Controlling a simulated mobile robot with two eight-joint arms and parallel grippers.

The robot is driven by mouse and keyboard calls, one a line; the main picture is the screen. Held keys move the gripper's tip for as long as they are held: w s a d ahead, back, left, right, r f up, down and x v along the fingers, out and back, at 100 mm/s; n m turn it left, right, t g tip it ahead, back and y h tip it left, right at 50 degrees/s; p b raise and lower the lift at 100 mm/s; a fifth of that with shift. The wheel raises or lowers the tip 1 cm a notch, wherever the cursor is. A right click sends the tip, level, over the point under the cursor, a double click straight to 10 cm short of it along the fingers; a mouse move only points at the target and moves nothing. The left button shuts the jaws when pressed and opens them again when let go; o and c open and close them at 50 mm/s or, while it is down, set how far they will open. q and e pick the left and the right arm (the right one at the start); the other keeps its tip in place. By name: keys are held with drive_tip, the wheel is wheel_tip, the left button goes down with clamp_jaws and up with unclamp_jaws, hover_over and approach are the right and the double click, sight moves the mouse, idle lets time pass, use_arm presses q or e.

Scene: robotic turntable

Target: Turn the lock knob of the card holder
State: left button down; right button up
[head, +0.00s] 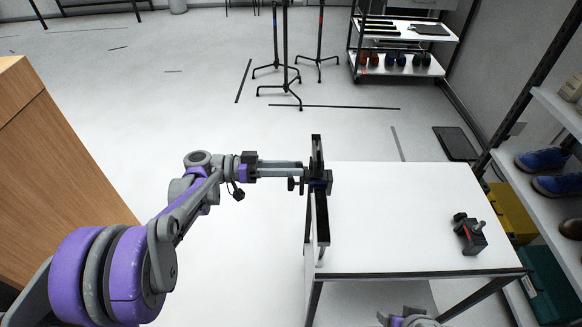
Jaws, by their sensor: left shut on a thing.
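A tall, thin black upright piece (321,218), seen nearly edge-on, stands at the left edge of the white table and looks like the card holder. My left gripper (303,183) reaches in from the left and is shut on a small dark part at the middle of this piece. That part may be the lock knob, but the fingers and the dark colours hide its shape. At the bottom edge a grey and purple piece of my right arm (408,319) shows. My right gripper cannot be made out.
A small black device (470,236) with a grey lever and a red mark sits on the right of the white table (400,215). The table middle is clear. A shelf with blue shoes (543,159) stands at right, a wooden cabinet (50,180) at left.

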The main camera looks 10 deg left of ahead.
use_arm(q)
drive_tip(key=shift+n, duration=0.7)
drive_tip(key=c, duration=0.5)
unclamp_jaws()
drive_tip(key=v, duration=1)
drive_tip(key=shift+s+a, duration=0.1)
drive_tip(key=shift+a, duration=0.3)
